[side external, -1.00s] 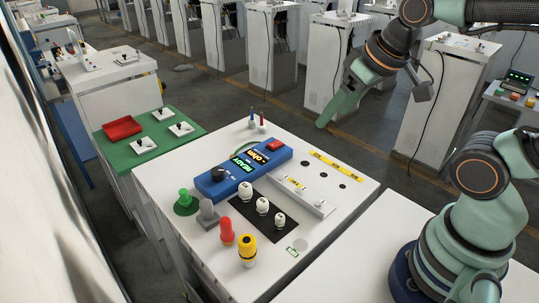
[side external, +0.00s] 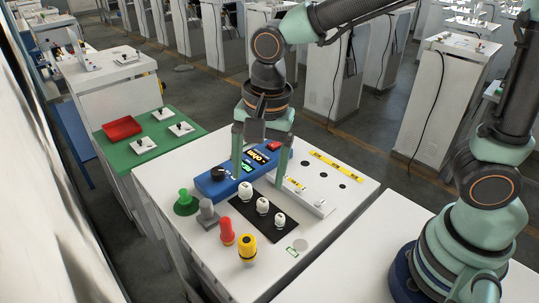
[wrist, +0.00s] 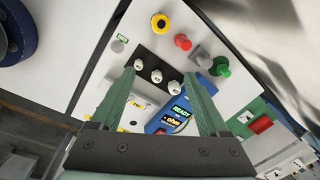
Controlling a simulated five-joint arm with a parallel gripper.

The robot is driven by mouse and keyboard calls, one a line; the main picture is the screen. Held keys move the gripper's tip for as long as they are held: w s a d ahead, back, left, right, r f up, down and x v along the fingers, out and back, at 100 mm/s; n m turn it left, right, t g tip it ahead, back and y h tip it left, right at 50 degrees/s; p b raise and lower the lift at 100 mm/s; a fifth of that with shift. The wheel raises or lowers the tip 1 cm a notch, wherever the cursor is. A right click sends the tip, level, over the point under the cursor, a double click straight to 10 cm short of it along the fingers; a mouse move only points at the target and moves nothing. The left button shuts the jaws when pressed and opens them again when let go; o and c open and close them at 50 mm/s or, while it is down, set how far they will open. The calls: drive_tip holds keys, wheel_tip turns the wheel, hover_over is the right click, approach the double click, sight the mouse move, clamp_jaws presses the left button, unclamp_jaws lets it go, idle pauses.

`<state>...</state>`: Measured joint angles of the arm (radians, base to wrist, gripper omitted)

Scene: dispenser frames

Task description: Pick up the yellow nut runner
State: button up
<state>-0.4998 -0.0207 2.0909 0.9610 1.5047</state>
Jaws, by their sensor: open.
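The yellow nut runner (side external: 247,249), with a black ring on top, stands upright near the front corner of the white table (side external: 330,225). In the wrist view the yellow nut runner (wrist: 160,23) shows at the top, beyond my fingertips. My gripper (side external: 258,180) is open and empty, pointing down above the blue display unit and the black strip. It is behind and above the yellow nut runner, apart from it. In the wrist view my gripper (wrist: 162,80) has its two green fingers spread wide, with white pieces showing between them.
Red (side external: 227,231), grey (side external: 208,213) and green (side external: 185,202) tools stand in a row beside the yellow one. Several white pieces sit on the black strip (side external: 245,220). The blue display unit (side external: 212,185) lies behind.

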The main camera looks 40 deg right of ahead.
sight(247, 240)
drive_tip(key=a+f+m, duration=0.1)
drive_tip(key=s+a+f+m, duration=0.1)
drive_tip(key=a, duration=0.1)
drive_tip(key=a+f+m+g, duration=0.1)
drive_tip(key=a, duration=0.1)
drive_tip(key=shift+s+a+f+h, duration=0.15)
drive_tip(key=shift+s+f+h, duration=0.05)
drive_tip(key=shift+f+h, duration=0.1)
wheel_tip(247, 240, down, 7)
drive_tip(key=shift+r, duration=0.2)
drive_tip(key=shift+d+f, duration=0.15)
drive_tip(key=shift+f, duration=1.25)
drive_tip(key=shift+d+f, duration=0.1)
drive_tip(key=shift+f, duration=1.25)
clamp_jaws()
